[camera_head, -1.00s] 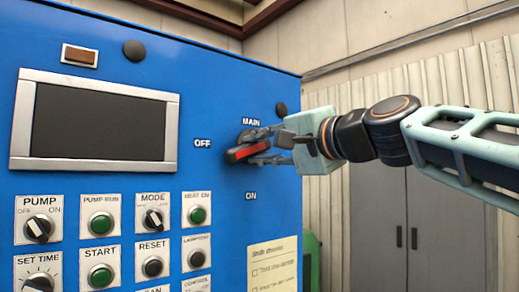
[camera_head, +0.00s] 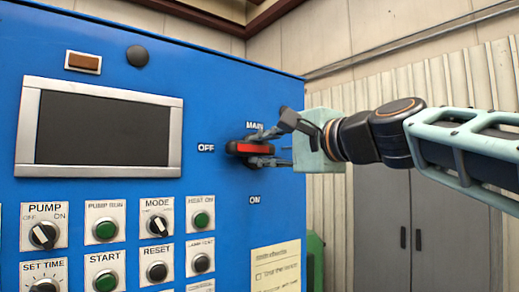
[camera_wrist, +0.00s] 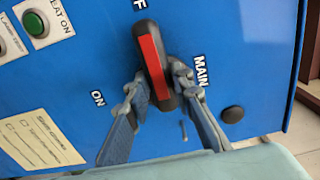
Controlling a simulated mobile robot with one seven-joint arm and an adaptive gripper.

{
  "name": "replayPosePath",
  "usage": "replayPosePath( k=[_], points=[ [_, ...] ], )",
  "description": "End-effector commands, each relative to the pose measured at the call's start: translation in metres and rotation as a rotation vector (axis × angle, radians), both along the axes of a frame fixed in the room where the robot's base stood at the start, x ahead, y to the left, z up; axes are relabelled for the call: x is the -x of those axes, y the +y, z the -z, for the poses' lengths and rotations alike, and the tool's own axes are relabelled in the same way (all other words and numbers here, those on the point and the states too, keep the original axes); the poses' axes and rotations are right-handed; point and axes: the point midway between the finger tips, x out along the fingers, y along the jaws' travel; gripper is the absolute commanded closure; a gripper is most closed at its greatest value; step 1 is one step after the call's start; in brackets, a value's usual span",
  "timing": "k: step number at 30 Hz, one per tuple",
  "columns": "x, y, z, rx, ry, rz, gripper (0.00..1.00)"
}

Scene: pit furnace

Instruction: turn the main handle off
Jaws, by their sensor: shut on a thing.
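The main handle (camera_head: 252,148) is a black lever with a red face on the blue panel. In the head view it lies about level, its left end pointing at the OFF label (camera_head: 206,148). The ON label (camera_head: 254,200) is below it, and the MAIN label above is partly covered by a finger. My gripper (camera_head: 268,146) is shut on the handle from the right, one finger above and one below. In the wrist view the handle (camera_wrist: 152,60) stands between the two fingers (camera_wrist: 154,84), its upper end towards the partly cut-off OFF label.
The blue panel also carries a dark screen (camera_head: 104,127), and several buttons and knobs, including the pump knob (camera_head: 44,235), below. A paper checklist (camera_head: 276,271) is at lower right. Grey doors (camera_head: 409,235) stand behind my arm.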

Motion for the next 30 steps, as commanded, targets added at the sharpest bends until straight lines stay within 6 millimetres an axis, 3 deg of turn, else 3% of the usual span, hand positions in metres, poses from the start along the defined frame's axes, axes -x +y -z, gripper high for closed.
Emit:
replayPosePath(
  k=[4,5,9,20,30],
  points=[
    [0.000,0.000,-0.001,-0.006,0.002,0.000,1.00],
    [0.000,0.000,-0.001,-0.006,0.002,0.000,0.77],
    [0.000,0.000,-0.001,-0.005,0.001,0.000,0.61],
    [0.004,-0.003,-0.001,-0.003,0.000,0.000,0.61],
    [0.053,-0.040,-0.002,-0.005,-0.003,0.003,0.61]
  ],
)
